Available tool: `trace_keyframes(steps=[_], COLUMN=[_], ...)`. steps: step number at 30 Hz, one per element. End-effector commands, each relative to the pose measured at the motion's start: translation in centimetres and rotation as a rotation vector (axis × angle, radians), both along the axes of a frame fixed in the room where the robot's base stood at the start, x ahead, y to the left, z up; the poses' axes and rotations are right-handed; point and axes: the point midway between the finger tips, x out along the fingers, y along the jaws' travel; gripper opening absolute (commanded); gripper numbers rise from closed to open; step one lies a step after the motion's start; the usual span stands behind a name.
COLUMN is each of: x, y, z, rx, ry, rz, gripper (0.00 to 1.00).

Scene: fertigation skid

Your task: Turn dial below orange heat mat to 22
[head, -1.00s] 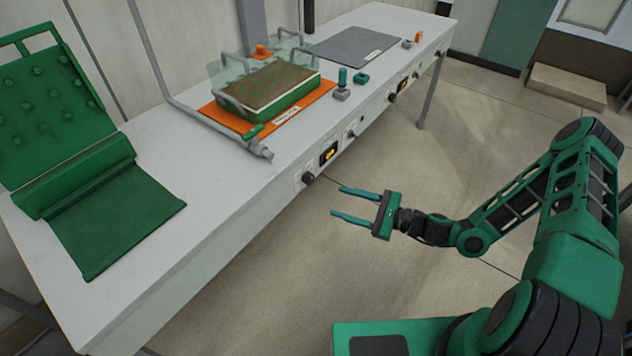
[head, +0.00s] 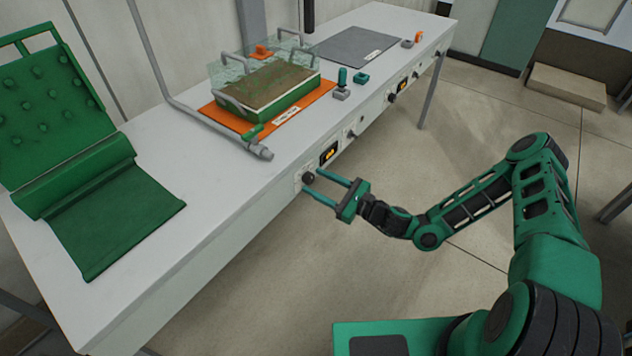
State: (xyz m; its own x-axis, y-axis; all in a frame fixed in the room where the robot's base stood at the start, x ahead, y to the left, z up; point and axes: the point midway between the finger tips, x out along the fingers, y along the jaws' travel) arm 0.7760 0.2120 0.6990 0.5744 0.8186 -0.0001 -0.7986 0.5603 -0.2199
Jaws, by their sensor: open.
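The orange heat mat (head: 212,112) lies on the white bench, with a green tray of soil (head: 297,104) under a clear cover on top of it. On the bench's front face below the mat is a black round dial (head: 308,178). Beside it to the right is a small display (head: 329,154) with orange digits too small to read. My gripper (head: 312,181) is open, with its two teal fingertips at the dial, one toward its upper right and one toward its lower side. I cannot tell whether the fingers touch the dial.
A grey mat (head: 358,46) lies farther along the bench, with another display and knob (head: 397,91) on the front face below it. A grey pipe (head: 215,125) runs along the bench top. A green padded sheet (head: 115,222) lies at the left. The floor in front is clear.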

Motion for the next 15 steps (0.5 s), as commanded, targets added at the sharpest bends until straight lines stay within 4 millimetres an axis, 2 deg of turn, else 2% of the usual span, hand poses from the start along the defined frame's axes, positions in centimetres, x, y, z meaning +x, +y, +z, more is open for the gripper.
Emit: trace_keyframes(steps=[6, 14, 15], x=[0.79, 0.86, 0.86], y=[1.16, 1.24, 1.24], z=[0.03, 0.01, 0.01], rx=[0.000, 0.000, 0.000], ry=[0.000, 0.000, 0.000], rz=[0.000, 0.000, 0.000], gripper=[0.49, 0.49, 0.44])
